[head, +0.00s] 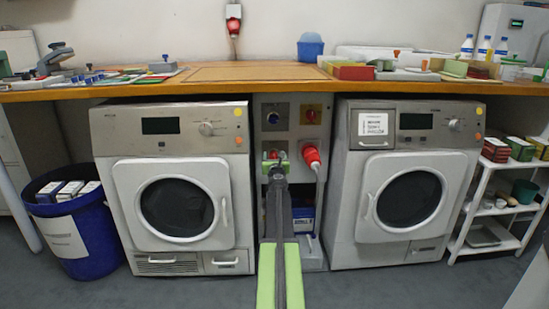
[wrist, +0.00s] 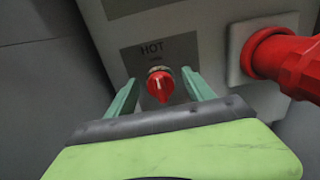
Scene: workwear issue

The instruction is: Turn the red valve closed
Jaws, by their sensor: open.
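The red valve (wrist: 160,86) is a small round knob with a pale pointer line that stands about upright. It sits on a grey panel (wrist: 105,40) below a dark label reading HOT. My gripper (wrist: 159,77) is open, with one green finger on each side of the valve. Gaps show between the fingers and the knob in the wrist view; I cannot tell how deep the tips reach. In the head view my gripper (head: 275,160) is at the panel between two machines, and my arm hides much of the area below the valve.
A large red plug (wrist: 285,62) sticks out to the right of the valve. It also shows in the head view (head: 311,155). Above are a blue knob (head: 273,118) and a red-yellow switch (head: 311,115). Front-loading machines stand left (head: 133,148) and right (head: 349,180), under a wooden worktop (head: 250,73).

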